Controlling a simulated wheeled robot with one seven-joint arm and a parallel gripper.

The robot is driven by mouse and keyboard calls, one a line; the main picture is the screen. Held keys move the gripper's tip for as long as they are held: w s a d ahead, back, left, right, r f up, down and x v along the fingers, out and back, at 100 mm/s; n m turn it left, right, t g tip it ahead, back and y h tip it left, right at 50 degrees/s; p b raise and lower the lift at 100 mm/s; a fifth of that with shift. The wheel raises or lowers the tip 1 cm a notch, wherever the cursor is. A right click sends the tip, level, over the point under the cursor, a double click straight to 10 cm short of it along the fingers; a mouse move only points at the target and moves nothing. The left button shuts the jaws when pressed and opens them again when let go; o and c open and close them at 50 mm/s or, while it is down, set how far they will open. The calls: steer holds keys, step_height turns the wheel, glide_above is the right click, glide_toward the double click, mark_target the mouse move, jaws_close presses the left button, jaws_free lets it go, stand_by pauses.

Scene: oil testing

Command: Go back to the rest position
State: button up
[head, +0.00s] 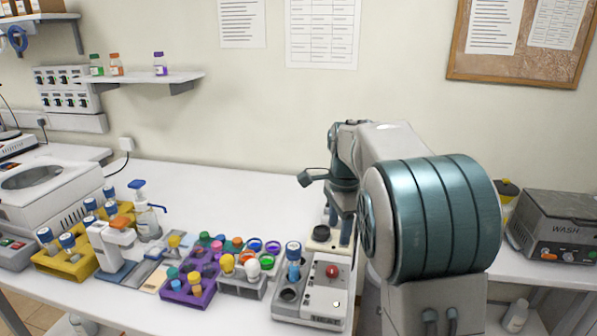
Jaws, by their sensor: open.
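My arm reaches in from the right, and my gripper (339,232) points down with its jaws open. It is over the back right part of a white device (323,299) with a red button (332,271). A blue-capped tube (293,262) stands upright in the device's left side, apart from the gripper. A dark round part (321,233) shows just left of the fingers. Nothing is visible between the fingers, though their tips are small and partly hard to make out.
Left of the device stand a grey rack (230,286) and a purple rack (190,297) with several coloured caps. A yellow rack (66,266) holds blue-capped tubes further left. A WASH unit (562,226) stands at right. The table (235,190) behind the racks is clear.

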steer(key=s+f+n+t, duration=0.2)
steer(key=s+f+n, duration=0.2)
steer(key=s+n, duration=1.1)
steer(key=s, duration=1.1)
steer(key=shift+f+n+t, duration=0.15)
steer(key=shift+n+t, duration=0.25)
